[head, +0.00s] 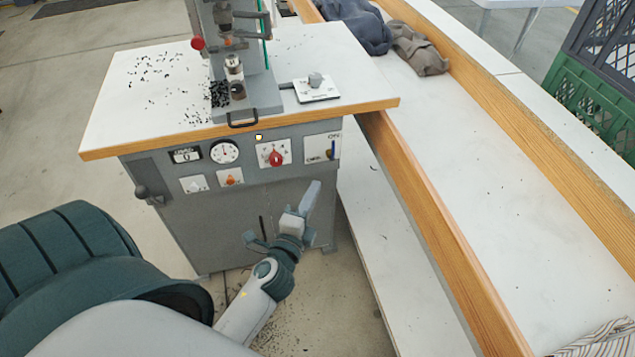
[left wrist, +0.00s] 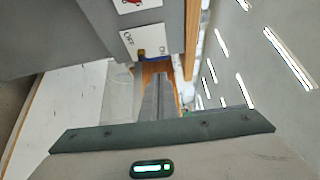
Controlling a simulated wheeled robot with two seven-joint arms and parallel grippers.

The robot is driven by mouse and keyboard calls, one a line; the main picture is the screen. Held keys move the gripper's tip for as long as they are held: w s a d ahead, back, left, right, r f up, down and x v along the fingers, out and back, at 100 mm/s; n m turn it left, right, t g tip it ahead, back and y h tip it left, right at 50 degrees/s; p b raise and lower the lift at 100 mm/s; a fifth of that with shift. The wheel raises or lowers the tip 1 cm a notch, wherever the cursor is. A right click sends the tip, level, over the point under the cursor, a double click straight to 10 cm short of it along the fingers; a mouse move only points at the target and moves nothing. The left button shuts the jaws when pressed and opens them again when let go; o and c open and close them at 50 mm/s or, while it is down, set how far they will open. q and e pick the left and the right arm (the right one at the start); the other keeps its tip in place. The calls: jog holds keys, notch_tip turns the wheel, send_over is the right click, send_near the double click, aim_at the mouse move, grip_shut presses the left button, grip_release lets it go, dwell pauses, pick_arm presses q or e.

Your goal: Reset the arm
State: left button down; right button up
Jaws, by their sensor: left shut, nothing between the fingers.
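My left gripper (head: 312,192) is in front of the eyelet press's grey cabinet (head: 225,225) in the head view. It is shut and empty, pointing up, below the ON/OFF switch plate (head: 318,150) and apart from it. The plate's lever (head: 333,149) stands at its right side. The left wrist view shows the switch plate (left wrist: 143,42) tilted near the top, close to the camera, with its small lever (left wrist: 141,54) at the lower edge. My right gripper is in neither view.
The press (head: 240,70) stands on a wood-edged white top (head: 130,105) with scattered black bits. A gauge (head: 224,151) and red knob (head: 276,159) sit on the cabinet front. A wood-railed white table (head: 480,170) runs along the right, with dark cloth (head: 355,25). A green crate (head: 590,105) stands beyond.

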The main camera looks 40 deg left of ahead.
pick_arm(q)
jog(key=shift+s+d, duration=0.1)
jog(key=shift+s, duration=0.3)
dwell(0.3)
jog(key=s+d+f+n+g+h, duration=0.1)
jog(key=s+d+f+n+g, duration=0.1)
jog(key=f, duration=0.7)
jog(key=s+d+f+n+g+h, duration=0.1)
jog(key=s+d+f+n+g, duration=0.15)
jog(key=f, duration=0.55)
jog(key=s+d+f+n+g+h, duration=0.1)
jog(key=d+f+n, duration=0.15)
jog(key=f, duration=0.65)
jog(key=s+d+f+n+g+h, duration=0.1)
jog(key=s+d+f+n+g, duration=0.2)
jog(key=s+f, duration=0.5)
jog(key=s+d+f+n+g+h+p, duration=0.1)
jog(key=s+d+f+n+g, duration=0.2)
jog(key=s+f, duration=0.6)
jog(key=shift+d+f+h, duration=0.4)
jog(key=shift+d+f, duration=0.05)
jog(key=shift+f, duration=0.3)
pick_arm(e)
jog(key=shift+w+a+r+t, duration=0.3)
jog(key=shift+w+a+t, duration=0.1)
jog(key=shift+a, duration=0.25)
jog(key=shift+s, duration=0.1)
